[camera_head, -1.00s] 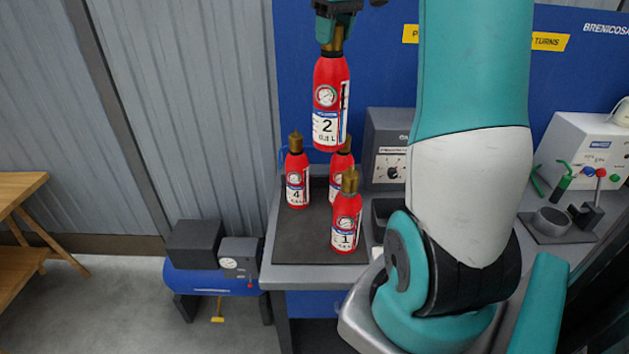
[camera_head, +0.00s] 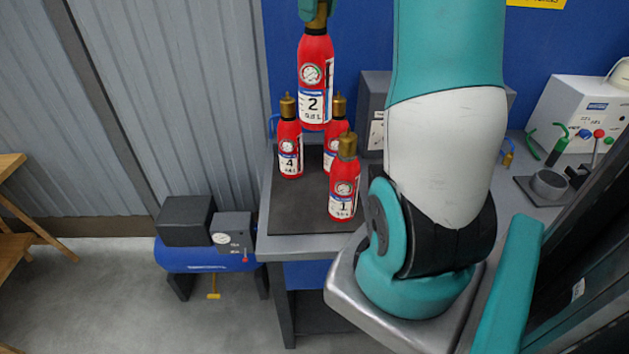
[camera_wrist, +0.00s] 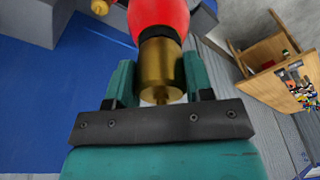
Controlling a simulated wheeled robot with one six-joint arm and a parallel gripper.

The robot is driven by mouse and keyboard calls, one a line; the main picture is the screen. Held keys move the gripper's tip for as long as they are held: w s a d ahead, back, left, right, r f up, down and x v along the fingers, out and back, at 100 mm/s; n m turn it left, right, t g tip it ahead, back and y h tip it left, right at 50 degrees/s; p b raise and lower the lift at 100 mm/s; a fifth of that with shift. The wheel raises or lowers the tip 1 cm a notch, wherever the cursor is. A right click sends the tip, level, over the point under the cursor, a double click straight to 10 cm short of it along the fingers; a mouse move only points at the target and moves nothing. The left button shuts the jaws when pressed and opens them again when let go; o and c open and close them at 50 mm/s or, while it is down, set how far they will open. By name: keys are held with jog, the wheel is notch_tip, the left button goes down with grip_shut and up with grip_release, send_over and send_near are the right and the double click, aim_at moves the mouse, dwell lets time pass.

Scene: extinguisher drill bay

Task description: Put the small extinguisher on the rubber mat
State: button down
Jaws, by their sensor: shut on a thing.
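My gripper (camera_head: 316,12) is at the top edge of the head view, shut on the brass top of a red extinguisher labelled 2 (camera_head: 313,78). I hold it upright above the dark rubber mat (camera_head: 292,215), in front of the blue panel. In the wrist view my gripper's fingers (camera_wrist: 160,82) close around the brass neck (camera_wrist: 160,65), with the red body (camera_wrist: 158,15) beyond. Extinguisher 4 (camera_head: 290,148), extinguisher 1 (camera_head: 343,190) and a partly hidden third one (camera_head: 336,150) stand upright on the mat. The held one's base overlaps their tops in the picture; its exact height is unclear.
The mat lies on a grey bench (camera_head: 300,244). A grey box (camera_head: 374,125) stands behind it, and a white device (camera_head: 575,115) is at the right. A blue compressor (camera_head: 200,256) is on the floor at the left. The mat's front left part is bare.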

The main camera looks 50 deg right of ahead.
aim_at(318, 47)
notch_tip(318, 47, down, 8)
jog(key=b, duration=0.4)
jog(key=shift+r, duration=0.15)
jog(key=shift+f+n+b, duration=0.3)
jog(key=shift+f+b, duration=0.05)
jog(key=shift+b, duration=0.8)
jog(key=shift+r+n+b, duration=0.1)
jog(key=shift+n+b, duration=0.2)
jog(key=shift+b, duration=0.4)
jog(key=shift+s+r, duration=0.1)
jog(key=shift+r, duration=0.05)
notch_tip(318, 47, down, 20)
jog(key=p, duration=0.2)
jog(key=shift+p, duration=0.35)
jog(key=c, duration=0.5)
grip_release()
jog(key=shift+a+f, duration=0.1)
jog(key=shift+f, duration=0.1)
